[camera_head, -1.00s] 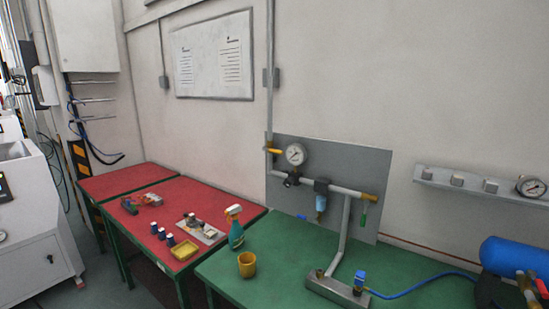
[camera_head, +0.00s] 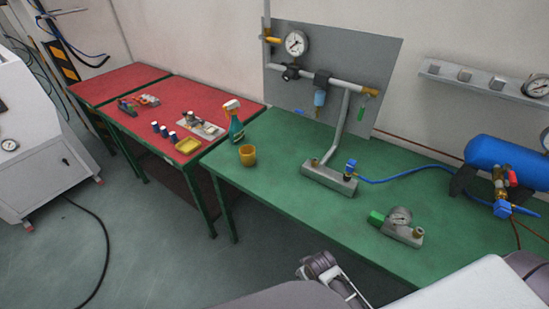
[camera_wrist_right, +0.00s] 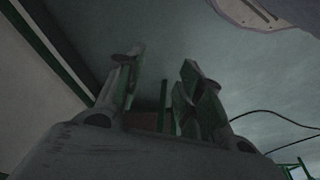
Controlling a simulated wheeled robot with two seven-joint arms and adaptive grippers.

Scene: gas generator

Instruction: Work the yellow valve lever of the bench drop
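A yellow valve lever (camera_head: 273,40) sticks out to the right from the vertical pipe at the upper left of the grey panel (camera_head: 345,48), beside the round gauge (camera_head: 296,44). It lies roughly level. My right gripper (camera_head: 320,264) shows at the bottom of the head view, in front of the green bench and well below the lever. In the right wrist view its two fingers stand apart with nothing between them (camera_wrist_right: 162,62). The lever is not in the wrist view. My left gripper is not in view.
The green bench (camera_head: 285,165) carries a yellow cup (camera_head: 247,155), a spray bottle (camera_head: 235,124), a pipe stand (camera_head: 329,179) and a small gauge block (camera_head: 402,229). A blue tank (camera_head: 507,161) and hose (camera_head: 408,174) are at the right. The red table (camera_head: 219,98) is at the left.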

